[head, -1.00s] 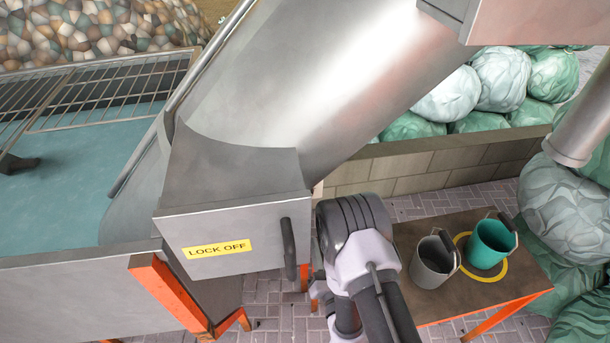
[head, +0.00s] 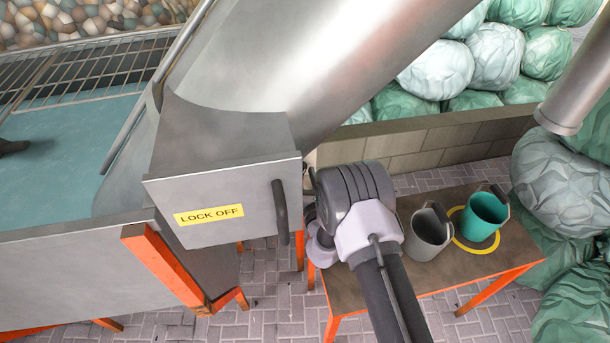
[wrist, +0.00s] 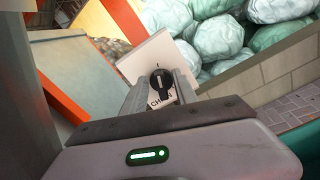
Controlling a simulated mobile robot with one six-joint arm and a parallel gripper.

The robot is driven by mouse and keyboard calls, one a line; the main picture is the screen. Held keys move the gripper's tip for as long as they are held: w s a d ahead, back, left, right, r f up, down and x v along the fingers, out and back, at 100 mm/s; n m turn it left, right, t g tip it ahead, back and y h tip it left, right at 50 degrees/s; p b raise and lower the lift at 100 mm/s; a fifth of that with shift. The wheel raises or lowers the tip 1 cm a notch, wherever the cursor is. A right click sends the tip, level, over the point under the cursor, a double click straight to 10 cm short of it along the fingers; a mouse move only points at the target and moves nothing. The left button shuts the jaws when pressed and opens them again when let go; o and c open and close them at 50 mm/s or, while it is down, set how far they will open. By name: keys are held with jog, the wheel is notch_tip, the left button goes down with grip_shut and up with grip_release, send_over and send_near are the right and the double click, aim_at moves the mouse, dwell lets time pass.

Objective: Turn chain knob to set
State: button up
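The chain knob (wrist: 161,84) is a black rotary knob with a white pointer line, seen in the wrist view on a pale panel (wrist: 148,60). The pointer stands close to upright in that picture, near a small mark above it. A label below reads "CHAIN", partly covered. My gripper (wrist: 159,88) is open, with one finger to each side of the knob and pale panel showing in the gaps. I cannot tell how far the fingertips are from the panel. In the head view my wrist hides the gripper and the knob.
A metal box with a yellow "LOCK OFF" label (head: 209,214) and a dark handle (head: 281,212) stands left of my wrist. A bench (head: 400,280) holds a grey bucket (head: 428,233) and a teal bucket (head: 483,216) at right. Wrapped bales lie behind a block wall (head: 430,148).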

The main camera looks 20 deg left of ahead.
grip_shut()
jog(key=m, duration=0.9)
jog(key=f+m, duration=0.1)
jog(key=m, duration=0.3)
jog(key=shift+w+d+f+m, duration=0.1)
jog(key=shift+w+d+m, duration=0.05)
jog(key=shift+d+m, duration=0.15)
dwell(0.6)
grip_release()
